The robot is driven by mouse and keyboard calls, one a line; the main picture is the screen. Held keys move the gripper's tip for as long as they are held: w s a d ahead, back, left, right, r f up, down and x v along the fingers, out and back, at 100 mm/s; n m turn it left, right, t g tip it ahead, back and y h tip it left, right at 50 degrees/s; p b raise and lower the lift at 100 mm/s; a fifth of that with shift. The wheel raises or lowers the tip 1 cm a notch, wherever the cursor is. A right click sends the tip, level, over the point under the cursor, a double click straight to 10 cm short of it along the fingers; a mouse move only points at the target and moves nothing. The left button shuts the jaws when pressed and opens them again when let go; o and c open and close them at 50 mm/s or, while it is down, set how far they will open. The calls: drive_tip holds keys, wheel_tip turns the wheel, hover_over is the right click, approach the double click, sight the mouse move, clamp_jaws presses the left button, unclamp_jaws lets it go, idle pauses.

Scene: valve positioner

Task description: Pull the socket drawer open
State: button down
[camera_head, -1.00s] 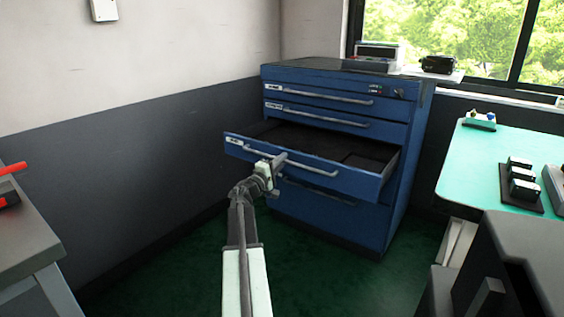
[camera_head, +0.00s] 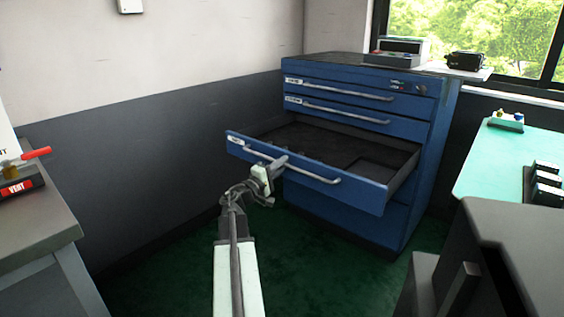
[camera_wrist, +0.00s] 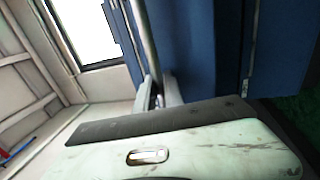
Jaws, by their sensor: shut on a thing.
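The blue tool cabinet (camera_head: 340,226) stands against the far wall. Its third drawer from the top (camera_head: 352,190) is pulled well out, and its dark inside shows, with some small shapes near the left that are too dim to make out. My gripper (camera_head: 280,165) is at the left part of that drawer's grey bar handle (camera_head: 318,177) and shut on it. In the wrist view the handle bar (camera_wrist: 146,45) runs down between the fingers (camera_wrist: 158,96) in front of the blue drawer front. The two upper drawers (camera_head: 352,105) are closed.
A grey bench (camera_head: 40,225) with a red-handled valve (camera_head: 30,160) stands at the left. A green-topped table (camera_head: 490,170) and a dark grey block (camera_head: 520,235) are at the right. Devices (camera_head: 400,48) sit on the cabinet. Green floor (camera_head: 330,275) is clear before it.

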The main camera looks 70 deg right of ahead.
drive_tip(key=c, duration=1.7)
unclamp_jaws()
drive_tip(key=shift+w+d, duration=0.2)
drive_tip(key=shift+c, duration=0.2)
drive_tip(key=shift+s, duration=0.1)
drive_tip(key=b+v, duration=0.1)
drive_tip(key=v, duration=0.6)
drive_tip(key=shift+a, duration=0.35)
drive_tip(key=shift+f, duration=0.1)
